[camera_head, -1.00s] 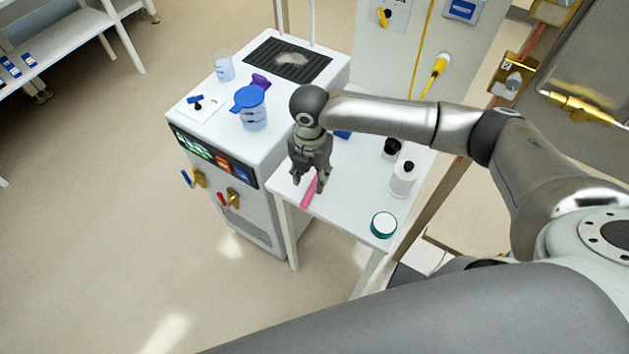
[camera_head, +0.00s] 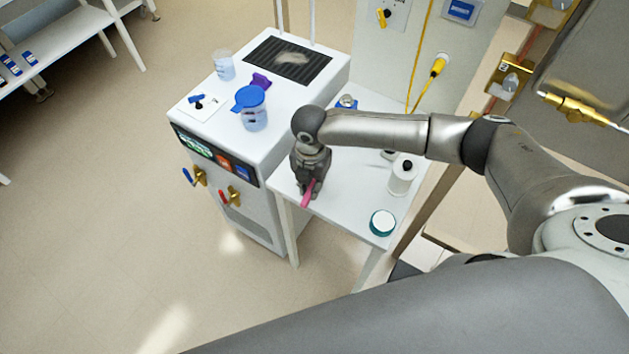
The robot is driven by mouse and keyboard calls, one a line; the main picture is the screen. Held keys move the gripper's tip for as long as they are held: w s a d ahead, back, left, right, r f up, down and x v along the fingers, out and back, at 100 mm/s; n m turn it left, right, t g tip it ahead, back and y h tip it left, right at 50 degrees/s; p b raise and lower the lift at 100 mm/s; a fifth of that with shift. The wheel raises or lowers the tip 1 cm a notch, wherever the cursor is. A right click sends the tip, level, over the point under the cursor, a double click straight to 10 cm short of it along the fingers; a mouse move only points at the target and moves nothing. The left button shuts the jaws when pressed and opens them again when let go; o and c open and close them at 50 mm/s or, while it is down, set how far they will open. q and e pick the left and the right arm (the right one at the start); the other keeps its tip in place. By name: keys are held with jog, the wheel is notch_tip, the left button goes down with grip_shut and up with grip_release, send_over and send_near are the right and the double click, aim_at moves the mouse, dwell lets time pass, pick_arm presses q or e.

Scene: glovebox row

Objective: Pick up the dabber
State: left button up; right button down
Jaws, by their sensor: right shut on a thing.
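The pink dabber (camera_head: 308,194) is a slim stick at the left part of the white side table (camera_head: 345,211). My right gripper (camera_head: 308,188) points down over the table and is shut on the dabber. The gripper hides the dabber's upper part; its pink lower end shows below the fingers. I cannot tell whether the dabber still touches the tabletop. My left gripper is not in view.
A white bottle with a black cap (camera_head: 403,178) and a teal-rimmed jar (camera_head: 382,223) stand on the table to the right. A blue-lidded jug (camera_head: 251,108) stands on the white cabinet (camera_head: 207,117) at the left. The table's front middle is clear.

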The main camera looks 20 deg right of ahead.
aim_at(311, 187)
jog(key=shift+r, duration=0.15)
jog(key=shift+r+b, duration=0.45)
jog(key=shift+r, duration=0.15)
jog(key=shift+r+b, duration=0.4)
jog(key=shift+r, duration=0.45)
jog(key=s+a+r+b, duration=0.1)
jog(key=s+a+r, duration=0.2)
jog(key=s+r, duration=0.7)
jog(key=s, duration=0.3)
jog(key=shift+s+a+b, duration=0.2)
jog(key=shift+s+b, duration=0.15)
jog(key=shift+b, duration=0.05)
jog(key=shift+d, duration=0.1)
